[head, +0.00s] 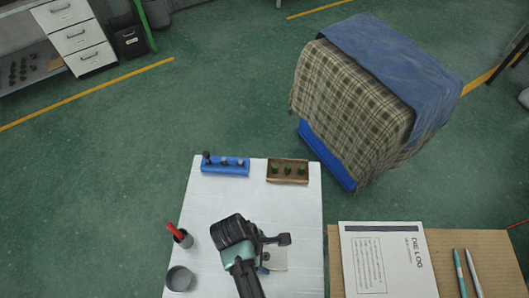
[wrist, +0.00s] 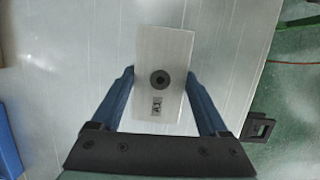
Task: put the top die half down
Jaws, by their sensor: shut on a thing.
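The top die half (wrist: 163,48) is a silver rectangular block with a dark round hole or knob and a small label. My gripper (wrist: 161,88) is shut on it, one blue finger against each long side. In the head view the die half (head: 278,259) shows pale beside my gripper (head: 268,256), partly hidden by it. They are over the front right part of the white table (head: 215,215). I cannot tell whether the block touches the table or hangs above it. No other die half shows clearly.
A blue rack (head: 226,171) and a brown box (head: 288,180) with green pieces stand at the table's back. A brown board (head: 500,255) with a paper sheet (head: 375,262) lies right.

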